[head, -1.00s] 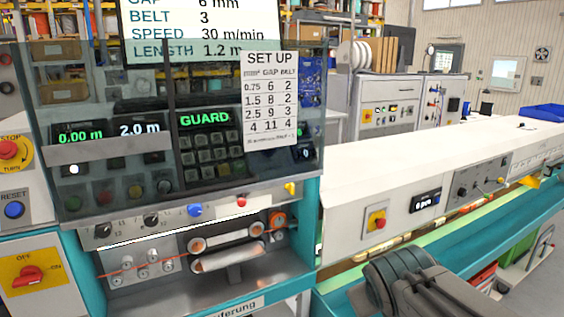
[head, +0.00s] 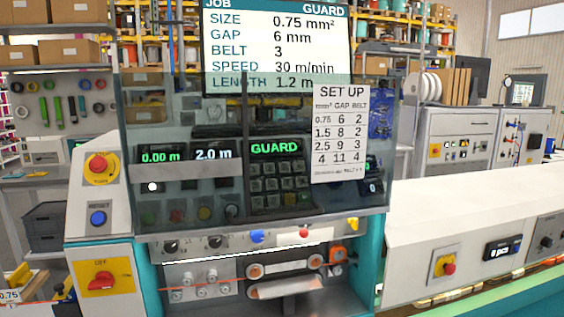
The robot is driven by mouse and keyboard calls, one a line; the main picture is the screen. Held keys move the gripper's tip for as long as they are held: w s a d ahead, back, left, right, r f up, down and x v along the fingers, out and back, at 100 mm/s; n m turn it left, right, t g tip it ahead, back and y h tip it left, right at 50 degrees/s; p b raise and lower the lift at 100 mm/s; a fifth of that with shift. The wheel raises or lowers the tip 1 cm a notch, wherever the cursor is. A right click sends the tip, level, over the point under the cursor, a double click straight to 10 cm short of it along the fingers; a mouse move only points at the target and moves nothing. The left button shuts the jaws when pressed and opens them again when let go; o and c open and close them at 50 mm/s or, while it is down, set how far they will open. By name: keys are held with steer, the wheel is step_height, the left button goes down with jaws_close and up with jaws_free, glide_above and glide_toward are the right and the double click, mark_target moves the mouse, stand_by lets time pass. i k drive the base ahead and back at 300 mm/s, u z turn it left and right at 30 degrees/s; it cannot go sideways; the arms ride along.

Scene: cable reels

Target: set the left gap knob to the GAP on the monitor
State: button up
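The monitor (head: 278,45) at the top reads JOB GUARD, SIZE 0.75 mm², GAP 6 mm, BELT 3, SPEED 30 m/min, LENGTH 1.2 m. On the strip below the tinted clear guard (head: 190,190) are two black knobs, a left one (head: 170,246) and a right one (head: 214,241). Their pointers and scale marks are too small to read. My gripper is not in view.
A SET UP card (head: 339,130) on the guard lists GAP 6 for 0.75 mm². The keypad display (head: 275,147) behind the guard shows GUARD in green. Rollers with an orange cable (head: 255,271) sit below the knobs. A long white housing (head: 440,225) extends right.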

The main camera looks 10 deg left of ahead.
mark_target(170, 247)
steer(key=k, duration=0.5)
steer(key=u, duration=0.75)
steer(key=i, duration=0.4)
steer(key=u, duration=0.65)
